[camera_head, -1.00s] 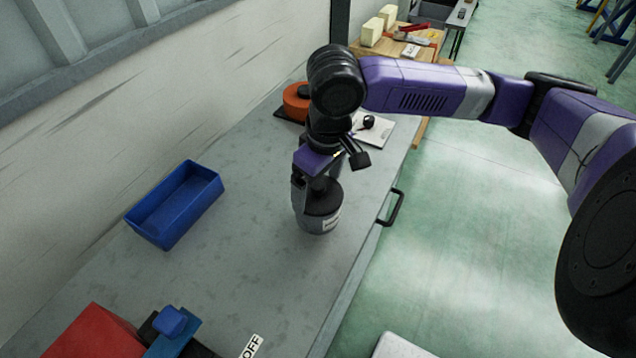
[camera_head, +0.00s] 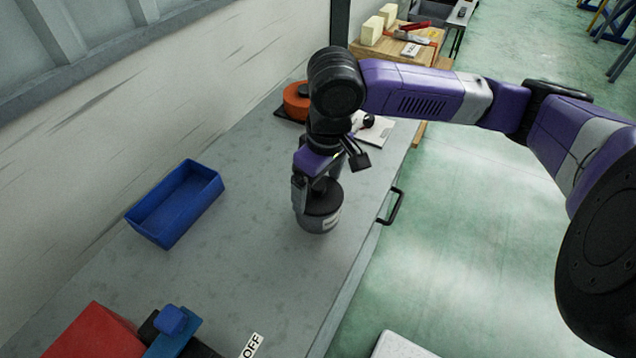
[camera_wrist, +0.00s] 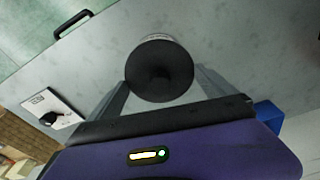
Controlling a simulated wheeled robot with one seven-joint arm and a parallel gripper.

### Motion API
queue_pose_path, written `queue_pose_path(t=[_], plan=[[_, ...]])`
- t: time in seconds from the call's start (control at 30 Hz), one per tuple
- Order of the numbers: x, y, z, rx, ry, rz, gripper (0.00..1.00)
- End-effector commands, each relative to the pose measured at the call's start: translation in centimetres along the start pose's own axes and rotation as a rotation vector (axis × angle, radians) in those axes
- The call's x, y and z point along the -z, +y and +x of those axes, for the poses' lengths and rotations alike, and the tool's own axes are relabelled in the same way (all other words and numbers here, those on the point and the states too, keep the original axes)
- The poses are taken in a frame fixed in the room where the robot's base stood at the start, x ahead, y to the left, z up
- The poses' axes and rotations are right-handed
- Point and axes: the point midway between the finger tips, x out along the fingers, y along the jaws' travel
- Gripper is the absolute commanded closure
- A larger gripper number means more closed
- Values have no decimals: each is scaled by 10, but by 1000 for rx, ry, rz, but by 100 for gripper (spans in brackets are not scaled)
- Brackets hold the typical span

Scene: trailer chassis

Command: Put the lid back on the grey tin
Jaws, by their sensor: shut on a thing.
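The grey tin (camera_head: 317,224) stands upright on the grey bench, with a pale label on its side. The dark round lid (camera_head: 325,200) is directly over the tin's top; it also shows from above in the wrist view (camera_wrist: 160,85), with a darker knob in its middle. My gripper (camera_head: 316,188) points down over the tin and is shut on the lid, with a finger on either side of it in the wrist view. The tin's rim is mostly hidden under the lid, so I cannot tell whether the lid is fully seated.
A blue open bin (camera_head: 178,205) stands to the left on the bench (camera_head: 255,250). An orange round object (camera_head: 296,102) and a white board (camera_head: 378,132) lie behind my gripper. A red block (camera_head: 95,335) is at the front left. A black handle (camera_head: 391,207) sticks out at the bench edge.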

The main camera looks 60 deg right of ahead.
Motion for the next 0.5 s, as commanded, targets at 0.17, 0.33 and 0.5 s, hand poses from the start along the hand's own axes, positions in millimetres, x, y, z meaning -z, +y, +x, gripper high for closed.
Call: queue_pose_path(t=[0.17, 0.33, 0.5], plan=[[0, 0, 0, 0, 1, 0, 46], [0, 0, 0, 0, 1, 0, 46], [0, 0, 0, 0, 1, 0, 0]])
